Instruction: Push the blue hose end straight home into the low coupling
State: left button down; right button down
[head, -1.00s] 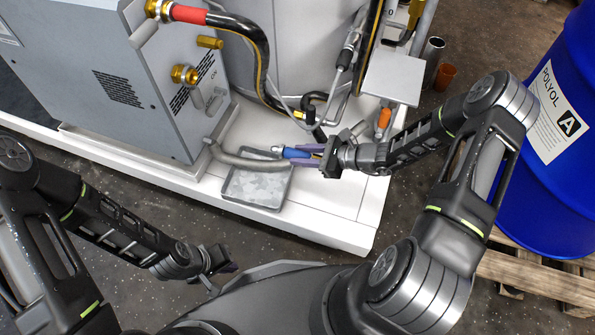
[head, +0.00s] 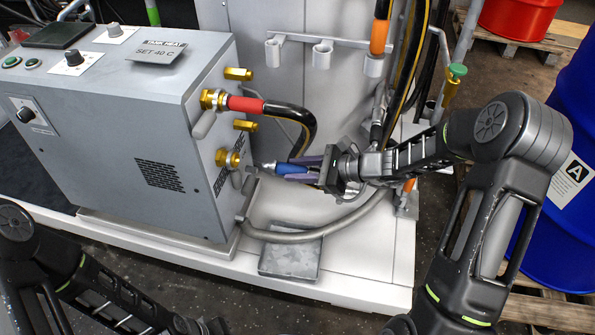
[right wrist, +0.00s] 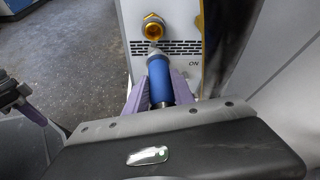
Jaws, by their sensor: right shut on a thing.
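The blue hose end (head: 284,168) has a metal tip that points left at the machine. My right gripper (head: 300,171) is shut on it, with purple fingers along both sides. In the right wrist view the blue sleeve (right wrist: 160,82) lies between the fingers (right wrist: 160,92). The low coupling (head: 228,158) is brass, on the grey cabinet's right face. It also shows in the right wrist view (right wrist: 153,28), just beyond the tip. The tip is close to the coupling, with a small gap between them. My left gripper (head: 203,326) is cut off at the bottom edge; its jaws are unclear.
A red-sleeved hose (head: 246,104) sits on the upper coupling (head: 211,99). A grey lever (head: 250,181) hangs beside the low coupling. A grey hose (head: 290,236) curves over the white base above a flat grey tray (head: 290,262). A blue drum (head: 545,215) stands at right.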

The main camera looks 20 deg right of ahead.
aim_at(279, 165)
jog(key=shift+w+a, duration=0.1)
jog(key=shift+w+a+b, duration=0.2)
jog(key=shift+w+a, duration=0.3)
jog(key=shift+a, duration=0.3)
jog(key=shift+w+a+b, duration=0.2)
jog(key=shift+w+a, duration=0.25)
jog(key=shift+a, duration=0.35)
jog(key=shift+w+a+b, duration=0.2)
jog(key=shift+w+a, duration=0.3)
jog(key=shift+a, duration=0.3)
jog(key=shift+w+a, duration=0.6)
jog(key=shift+a, duration=0.3)
jog(key=shift+w+a, duration=0.55)
jog(key=shift+a, duration=0.35)
jog(key=shift+r, duration=0.1)
jog(key=c, duration=1)
grip_release()
